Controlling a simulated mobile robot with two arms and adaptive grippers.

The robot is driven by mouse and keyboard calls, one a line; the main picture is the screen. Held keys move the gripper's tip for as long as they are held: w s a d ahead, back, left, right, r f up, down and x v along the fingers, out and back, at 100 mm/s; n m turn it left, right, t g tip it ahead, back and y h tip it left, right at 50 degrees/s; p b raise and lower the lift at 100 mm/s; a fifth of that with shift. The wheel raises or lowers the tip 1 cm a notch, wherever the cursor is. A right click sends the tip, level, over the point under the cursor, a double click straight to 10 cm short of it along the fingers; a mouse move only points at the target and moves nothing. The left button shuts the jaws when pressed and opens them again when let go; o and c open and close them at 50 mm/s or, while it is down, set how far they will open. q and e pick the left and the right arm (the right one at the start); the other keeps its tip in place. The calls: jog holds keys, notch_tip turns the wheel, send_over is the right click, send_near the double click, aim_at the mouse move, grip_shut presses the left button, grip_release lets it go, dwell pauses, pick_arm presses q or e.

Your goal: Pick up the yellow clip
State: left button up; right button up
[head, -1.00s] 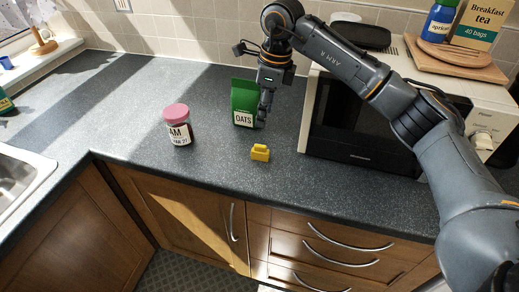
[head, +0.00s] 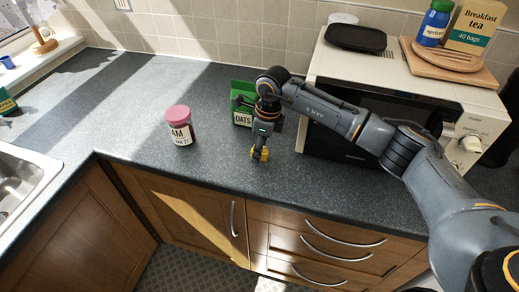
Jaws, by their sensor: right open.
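The yellow clip (head: 265,155) lies on the dark worktop near its front edge, to the left of the microwave. My right gripper (head: 260,154) points down over the clip, with its fingers at the clip and hiding part of it. The gripper is open; I cannot tell whether a finger touches the clip. My left gripper is out of view.
A green oats box (head: 242,112) stands close behind the right gripper. A pink-lidded jam jar (head: 180,127) stands to the left. A microwave (head: 335,135) is at the right, partly behind my arm. The worktop (head: 125,115) at left is clear.

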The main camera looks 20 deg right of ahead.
jog(key=c, duration=0.9)
jog(key=shift+r, duration=0.1)
